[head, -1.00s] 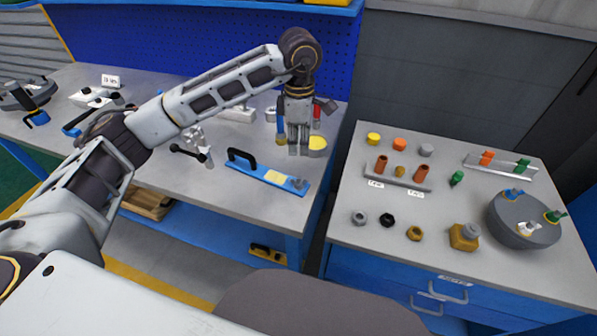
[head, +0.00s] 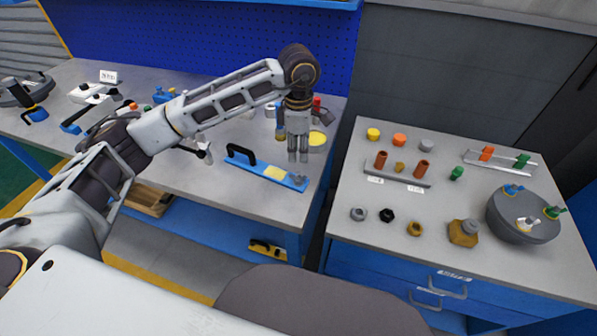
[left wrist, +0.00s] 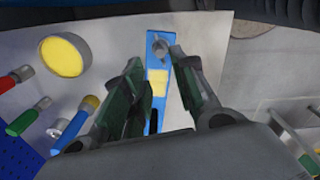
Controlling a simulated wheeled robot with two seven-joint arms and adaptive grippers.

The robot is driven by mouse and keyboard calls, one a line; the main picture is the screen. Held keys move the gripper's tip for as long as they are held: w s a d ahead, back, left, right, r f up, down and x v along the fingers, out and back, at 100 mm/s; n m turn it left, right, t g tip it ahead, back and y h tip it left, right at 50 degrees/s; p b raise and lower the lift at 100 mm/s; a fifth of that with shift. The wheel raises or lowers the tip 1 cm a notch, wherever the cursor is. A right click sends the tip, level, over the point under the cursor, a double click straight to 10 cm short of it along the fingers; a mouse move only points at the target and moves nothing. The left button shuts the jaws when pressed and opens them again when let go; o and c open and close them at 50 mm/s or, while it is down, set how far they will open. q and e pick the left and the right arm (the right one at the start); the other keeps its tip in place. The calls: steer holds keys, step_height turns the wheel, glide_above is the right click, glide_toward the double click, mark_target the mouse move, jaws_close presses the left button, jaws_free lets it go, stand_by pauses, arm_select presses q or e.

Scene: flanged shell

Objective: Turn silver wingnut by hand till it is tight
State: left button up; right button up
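A small silver-grey fitting, which looks like the silver wingnut (head: 298,178), sits at the right end of a blue bar (head: 240,160) on the left bench. Its wings are too small to make out. In the left wrist view, the silver wingnut (left wrist: 160,46) shows beyond the fingertips, between their lines. My left gripper (head: 298,157) points down just above and behind that end of the bar, apart from it. In the left wrist view its fingers (left wrist: 158,75) stand apart with nothing between them. My right gripper is not in view.
The bar has a black handle (head: 242,153). A yellow disc (head: 318,139) and upright coloured-handled tools stand close behind my left gripper. The right table holds nuts, plugs and a grey flanged shell (head: 520,225) with coloured wingnuts. A gap separates bench and table.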

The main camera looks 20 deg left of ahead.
mark_target(299, 175)
arm_select(q)
steer(key=shift+f, duration=4.65)
steer(key=shift+c, duration=0.2)
jaws_close()
